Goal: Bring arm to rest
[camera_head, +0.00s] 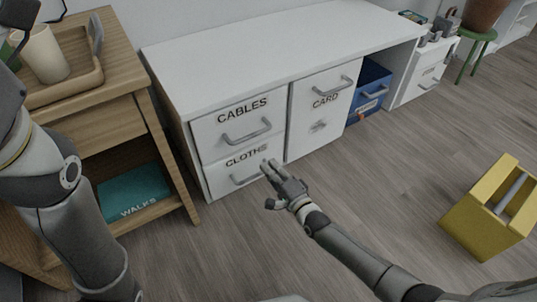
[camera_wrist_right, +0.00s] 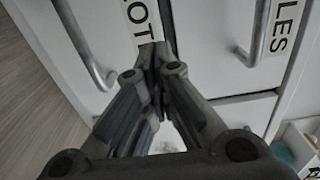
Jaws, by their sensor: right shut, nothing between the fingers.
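My right gripper (camera_head: 269,184) is in front of the low white cabinet, close to the drawer labelled CLOTHS (camera_head: 244,174). Its fingers are shut with nothing between them, and in the right wrist view the closed fingertips (camera_wrist_right: 155,60) point at the drawer fronts. The CLOTHS drawer looks shut, its handle (camera_head: 247,178) just left of the fingers. How close the fingers are to the drawer front I cannot tell. My left arm comes in at the left edge of the head view. Its fingers are not clearly shown.
The white desk (camera_head: 290,45) has a CABLES drawer (camera_head: 240,125), a CARD door (camera_head: 318,115) and a blue bin (camera_head: 371,88). A wooden side table (camera_head: 110,85) stands at the left. A yellow tote (camera_head: 483,215) stands at the right. The floor between is clear.

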